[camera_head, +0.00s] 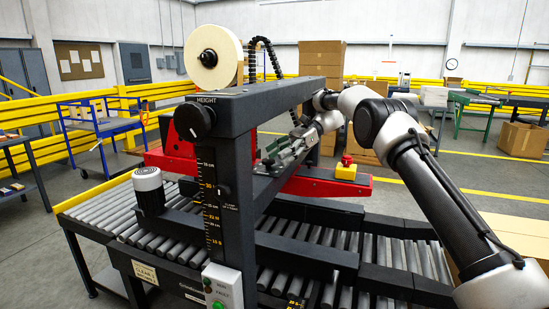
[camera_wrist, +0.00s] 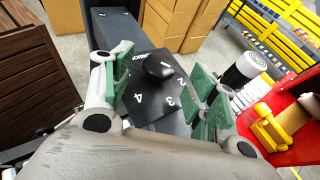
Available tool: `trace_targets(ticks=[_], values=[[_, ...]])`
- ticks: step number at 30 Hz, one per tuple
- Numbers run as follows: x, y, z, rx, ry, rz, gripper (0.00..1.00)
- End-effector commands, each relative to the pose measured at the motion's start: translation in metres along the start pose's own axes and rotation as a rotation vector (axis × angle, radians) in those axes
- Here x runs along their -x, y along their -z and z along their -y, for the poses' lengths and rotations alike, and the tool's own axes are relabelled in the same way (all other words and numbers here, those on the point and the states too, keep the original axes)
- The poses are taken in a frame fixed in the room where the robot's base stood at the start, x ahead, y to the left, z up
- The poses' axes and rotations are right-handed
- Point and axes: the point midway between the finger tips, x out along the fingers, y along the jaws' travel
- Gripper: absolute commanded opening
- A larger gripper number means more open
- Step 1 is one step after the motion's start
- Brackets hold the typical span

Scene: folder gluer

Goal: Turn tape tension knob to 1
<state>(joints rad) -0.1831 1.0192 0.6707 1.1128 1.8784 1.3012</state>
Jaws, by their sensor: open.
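The tape tension knob (camera_wrist: 160,67) is black and rounded, on a dark dial plate (camera_wrist: 150,112) with white numerals. A 3 and a 4 read clearly at the near side; the setting the knob points to is not clear. My gripper (camera_wrist: 162,76) is open, with one green-padded finger on each side of the knob in the wrist view. The knob shows between and beyond the fingers; contact is not visible. In the head view my gripper (camera_head: 278,156) is beside the dark frame's crossbeam, and the tension knob cannot be made out.
A tape roll (camera_head: 212,56) stands on the crossbeam (camera_head: 262,103). A black height knob (camera_head: 193,120) is on the near post. A red emergency button (camera_head: 346,160) on a yellow box sits on a red bar. Roller conveyor (camera_head: 140,236) runs below. Cardboard boxes (camera_head: 322,60) stand behind.

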Motion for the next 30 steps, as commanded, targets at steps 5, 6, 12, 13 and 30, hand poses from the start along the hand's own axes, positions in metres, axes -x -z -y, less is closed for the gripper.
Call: trace_targets(ticks=[5,6,12,13,30], values=[[0.033,0.002,0.001,0.001,0.003,-0.001,0.59],[0.038,0.001,0.001,0.002,0.001,-0.001,0.59],[0.051,0.001,0.0,0.0,0.0,0.0,0.59],[0.052,0.001,0.0,0.0,0.0,0.0,0.59],[0.03,-0.029,0.003,0.065,0.174,0.252,0.58]])
